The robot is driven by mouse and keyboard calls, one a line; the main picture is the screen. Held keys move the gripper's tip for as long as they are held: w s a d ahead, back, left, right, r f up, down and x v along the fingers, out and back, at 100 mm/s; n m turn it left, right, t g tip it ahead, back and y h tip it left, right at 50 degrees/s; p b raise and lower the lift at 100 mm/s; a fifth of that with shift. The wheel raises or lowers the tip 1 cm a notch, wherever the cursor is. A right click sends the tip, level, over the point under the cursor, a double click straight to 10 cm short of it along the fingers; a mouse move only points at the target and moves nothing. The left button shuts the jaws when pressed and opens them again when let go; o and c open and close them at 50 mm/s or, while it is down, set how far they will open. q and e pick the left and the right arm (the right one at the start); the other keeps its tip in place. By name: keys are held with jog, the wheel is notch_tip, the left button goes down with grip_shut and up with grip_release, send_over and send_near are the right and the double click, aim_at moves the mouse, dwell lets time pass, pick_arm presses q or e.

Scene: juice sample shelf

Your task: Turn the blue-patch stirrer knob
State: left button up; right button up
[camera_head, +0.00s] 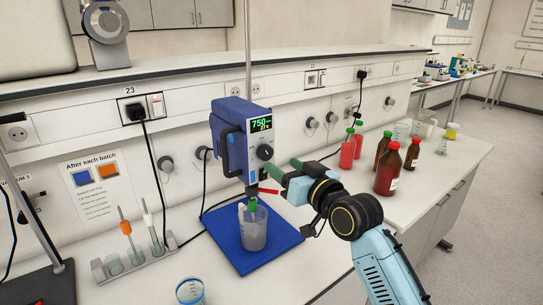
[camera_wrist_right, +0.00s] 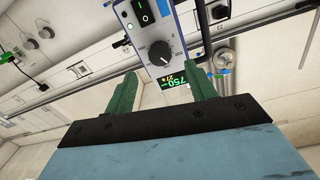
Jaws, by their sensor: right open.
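The blue stirrer (camera_head: 230,137) stands on a blue patch (camera_head: 232,250) on the bench. Its display reads 750, with a smaller 27 below. The dark round knob (camera_head: 265,152) is on its front panel, below the display. In the right wrist view the knob (camera_wrist_right: 160,53) shows a white pointer line and lies between the directions of the two green fingers. My right gripper (camera_head: 280,167) is open and empty, in front of the panel and close to the knob; whether it touches the knob is unclear. My left gripper is not in view.
A beaker (camera_head: 254,232) of grey liquid stands on the patch under the stirrer. Brown bottles (camera_head: 388,173) and red bottles (camera_head: 348,152) stand to the right behind my arm. A probe rack (camera_head: 130,262) is on the left, and a blue-rimmed cup (camera_head: 190,292) at the front.

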aim_at(268, 155)
jog(key=shift+x, duration=3)
jog(key=c, duration=1)
jog(key=shift+o, duration=0.2)
